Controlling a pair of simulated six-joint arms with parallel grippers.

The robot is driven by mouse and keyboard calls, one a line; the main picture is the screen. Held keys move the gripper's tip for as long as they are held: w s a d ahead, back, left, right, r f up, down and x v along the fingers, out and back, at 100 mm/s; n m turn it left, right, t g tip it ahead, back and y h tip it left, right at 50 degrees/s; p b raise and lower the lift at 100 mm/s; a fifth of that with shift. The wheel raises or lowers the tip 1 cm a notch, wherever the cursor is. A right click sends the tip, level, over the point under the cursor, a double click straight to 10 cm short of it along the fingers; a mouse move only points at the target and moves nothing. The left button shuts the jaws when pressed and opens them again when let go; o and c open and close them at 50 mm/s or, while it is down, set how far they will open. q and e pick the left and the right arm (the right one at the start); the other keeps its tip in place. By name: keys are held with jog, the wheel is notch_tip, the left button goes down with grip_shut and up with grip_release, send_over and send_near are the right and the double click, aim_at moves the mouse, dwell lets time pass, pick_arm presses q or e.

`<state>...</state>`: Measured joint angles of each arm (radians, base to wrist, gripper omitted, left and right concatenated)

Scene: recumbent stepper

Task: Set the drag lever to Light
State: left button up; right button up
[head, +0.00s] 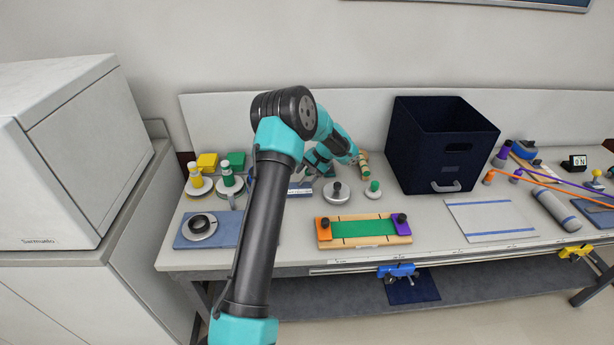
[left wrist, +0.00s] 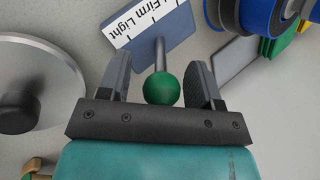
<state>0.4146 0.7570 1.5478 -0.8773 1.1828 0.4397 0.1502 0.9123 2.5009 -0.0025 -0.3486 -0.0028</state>
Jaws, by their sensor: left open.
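The drag lever shows in the left wrist view as a grey rod with a green ball knob (left wrist: 161,89). The rod runs to a blue-grey base plate (left wrist: 178,32) with a white label strip (left wrist: 133,25) reading "Firm" and "Light". I cannot tell which mark the lever stands at. My left gripper (left wrist: 161,68) is open, with one finger on each side of the knob and visible gaps beside it. In the head view my left gripper (head: 318,163) is over the back of the table, and my arm hides most of the lever; part of the label (head: 300,190) shows. My right gripper is not in view.
A grey disc (head: 336,196) with a dark knob stands just right of the lever plate. Yellow (head: 197,184) and green (head: 230,184) pegged discs stand to its left. A wooden board (head: 340,242) lies in front. A dark bin (head: 438,150) stands at right.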

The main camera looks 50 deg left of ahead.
pick_arm(q)
jog(key=v, duration=1.7)
